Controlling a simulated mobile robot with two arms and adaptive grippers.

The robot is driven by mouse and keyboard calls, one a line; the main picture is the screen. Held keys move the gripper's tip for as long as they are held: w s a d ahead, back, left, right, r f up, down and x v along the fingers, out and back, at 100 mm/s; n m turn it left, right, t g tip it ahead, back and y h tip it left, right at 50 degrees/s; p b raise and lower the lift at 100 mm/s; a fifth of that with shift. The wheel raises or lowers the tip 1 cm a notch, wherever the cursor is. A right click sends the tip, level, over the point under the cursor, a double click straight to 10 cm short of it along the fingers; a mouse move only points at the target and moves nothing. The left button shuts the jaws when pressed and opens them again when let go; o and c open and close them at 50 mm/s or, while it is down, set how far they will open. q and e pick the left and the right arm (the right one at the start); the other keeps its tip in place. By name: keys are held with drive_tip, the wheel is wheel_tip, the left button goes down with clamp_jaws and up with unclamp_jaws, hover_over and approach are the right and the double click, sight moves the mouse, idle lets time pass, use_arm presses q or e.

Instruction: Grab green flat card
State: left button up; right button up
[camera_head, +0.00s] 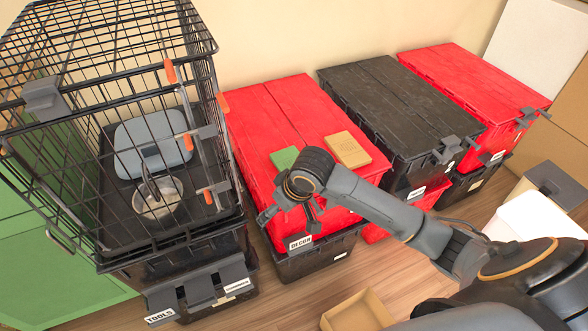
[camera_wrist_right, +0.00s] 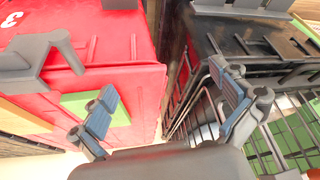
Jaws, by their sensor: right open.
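The green flat card (camera_head: 284,158) lies on the red lid of the tote labelled DECOR (camera_head: 265,108), left of a tan block. In the right wrist view the green card (camera_wrist_right: 76,103) is beside the left finger, which covers part of it. My right gripper (camera_head: 294,203) is over the front part of that lid, nearer the front edge than the card. In the right wrist view its two fingers (camera_wrist_right: 168,103) are spread apart with nothing between them. My left gripper is not in view.
The tan block (camera_head: 348,150) sits close to the card on the same lid. A black wire cage (camera_head: 100,80) with a bowl stands on the left. A black tote (camera_head: 385,95) and another red tote (camera_head: 470,80) are on the right. A small open box (camera_head: 357,312) is on the floor.

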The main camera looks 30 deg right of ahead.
drive_tip(key=w+d+r+m+h, duration=0.2)
drive_tip(key=w+d+r+m, duration=0.1)
drive_tip(key=w+d+r, duration=0.65)
drive_tip(key=b, duration=0.2)
approach(292, 160)
wheel_tip(292, 160, down, 3)
drive_tip(key=shift+d+r, duration=0.2)
drive_tip(key=shift+r, duration=0.05)
drive_tip(key=x, duration=0.3)
drive_tip(key=b+x, duration=0.1)
drive_tip(key=x, duration=0.1)
drive_tip(key=shift+w+a, duration=0.15)
drive_tip(key=shift+a, duration=0.25)
drive_tip(key=shift+w+f, duration=0.15)
drive_tip(key=shift+f, duration=0.2)
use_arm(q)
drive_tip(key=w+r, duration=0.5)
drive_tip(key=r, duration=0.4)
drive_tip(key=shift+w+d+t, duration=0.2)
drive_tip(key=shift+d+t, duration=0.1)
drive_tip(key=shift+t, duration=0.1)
use_arm(e)
drive_tip(key=c, duration=1.1)
drive_tip(key=shift+r, duration=0.1)
